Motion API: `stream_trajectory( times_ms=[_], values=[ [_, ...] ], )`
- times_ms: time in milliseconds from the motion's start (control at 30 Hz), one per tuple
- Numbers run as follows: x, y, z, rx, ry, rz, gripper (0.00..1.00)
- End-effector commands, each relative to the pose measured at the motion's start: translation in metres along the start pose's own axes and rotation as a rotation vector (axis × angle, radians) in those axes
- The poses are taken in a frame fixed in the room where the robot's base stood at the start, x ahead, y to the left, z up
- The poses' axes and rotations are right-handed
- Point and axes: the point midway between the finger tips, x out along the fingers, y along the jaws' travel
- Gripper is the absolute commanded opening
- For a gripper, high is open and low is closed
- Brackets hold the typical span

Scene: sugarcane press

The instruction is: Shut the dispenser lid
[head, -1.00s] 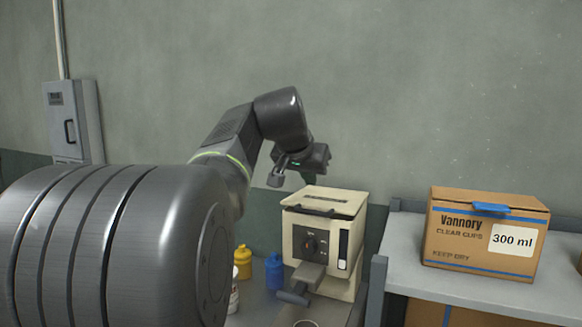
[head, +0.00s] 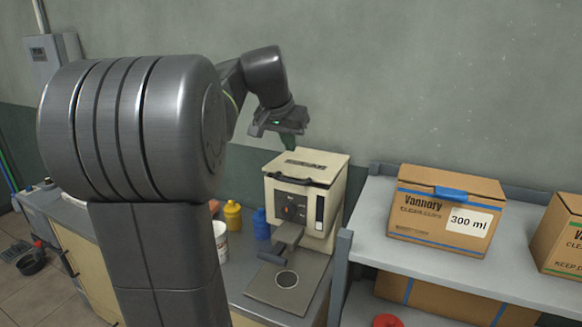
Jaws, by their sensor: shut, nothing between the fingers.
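The cream dispenser (head: 283,205) stands on the counter in the head view, with a dark knob panel on its front. Its lid (head: 325,172) lies across the top and looks down, with no clear gap visible at this size. A dark handle (head: 298,181) runs along the lid's front edge. My gripper (head: 290,146) is above the back left of the lid, shut and empty, pointing down. It looks close to the lid's rear edge, but I cannot tell whether it touches.
A metal drip plate (head: 262,293) lies before the dispenser. Yellow (head: 232,216) and blue (head: 261,224) bottles and a white tub (head: 220,240) stand to its left. A shelf (head: 372,243) with a cardboard box (head: 420,215) is on the right. The wall is behind.

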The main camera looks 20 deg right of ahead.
Motion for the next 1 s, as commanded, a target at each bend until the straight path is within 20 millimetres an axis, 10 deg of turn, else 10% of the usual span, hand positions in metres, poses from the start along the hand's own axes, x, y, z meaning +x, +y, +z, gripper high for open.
stream_trajectory(
  times_ms=[400, 1000],
  values=[
    [0.066, 0.000, 0.019, -0.001, 0.000, 0.000, 0.00],
    [0.076, 0.000, 0.029, -0.001, 0.001, -0.001, 0.00]
  ],
)
